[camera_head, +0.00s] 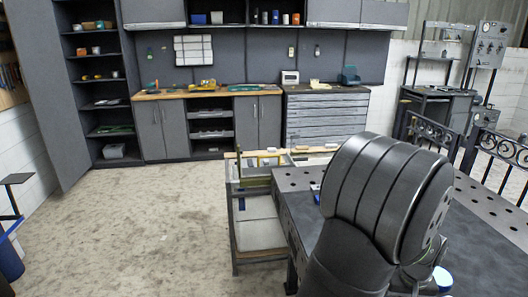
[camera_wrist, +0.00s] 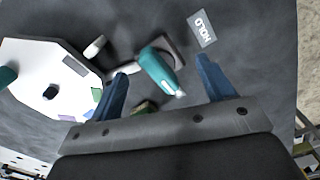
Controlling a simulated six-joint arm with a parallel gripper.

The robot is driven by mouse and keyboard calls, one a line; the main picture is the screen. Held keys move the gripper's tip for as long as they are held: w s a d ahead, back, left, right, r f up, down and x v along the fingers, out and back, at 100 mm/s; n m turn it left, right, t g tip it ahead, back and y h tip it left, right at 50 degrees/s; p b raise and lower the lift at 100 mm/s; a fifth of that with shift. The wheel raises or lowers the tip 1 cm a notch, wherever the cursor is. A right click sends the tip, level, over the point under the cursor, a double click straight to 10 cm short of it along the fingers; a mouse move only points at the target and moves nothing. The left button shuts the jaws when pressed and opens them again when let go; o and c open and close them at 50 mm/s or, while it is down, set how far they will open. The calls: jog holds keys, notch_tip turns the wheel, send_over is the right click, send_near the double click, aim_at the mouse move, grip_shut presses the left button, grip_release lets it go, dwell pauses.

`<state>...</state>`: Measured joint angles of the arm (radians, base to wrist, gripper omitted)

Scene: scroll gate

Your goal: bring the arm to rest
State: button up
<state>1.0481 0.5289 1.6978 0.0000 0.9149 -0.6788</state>
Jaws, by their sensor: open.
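My gripper (camera_wrist: 162,87) shows in the wrist view with its two blue fingers spread wide apart. It is open, and nothing is held between the fingers. Beyond the fingertips, a teal and silver tool-like object (camera_wrist: 158,72) lies on or over a grey square plate (camera_wrist: 177,47) on the dark table (camera_wrist: 245,60). Whether it rests on the plate cannot be told. In the head view my own arm covers much of the table and hides the gripper.
In the wrist view, a white octagonal board (camera_wrist: 30,65) with small pieces lies at left.

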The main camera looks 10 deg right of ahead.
jog(key=n, duration=0.3)
jog(key=shift+n, duration=0.3)
jog(key=o, duration=0.6)
jog(key=shift+c, duration=0.2)
jog(key=s+d+r+m, duration=0.3)
jog(key=d+r+m, duration=0.4)
jog(key=r+m, duration=0.2)
jog(key=s+d+r+m, duration=0.3)
jog(key=d+r+m, duration=0.4)
jog(key=r+m, duration=0.15)
notch_tip(320, 180, down, 10)
jog(key=shift+a+r, duration=0.15)
jog(key=shift+r, duration=0.05)
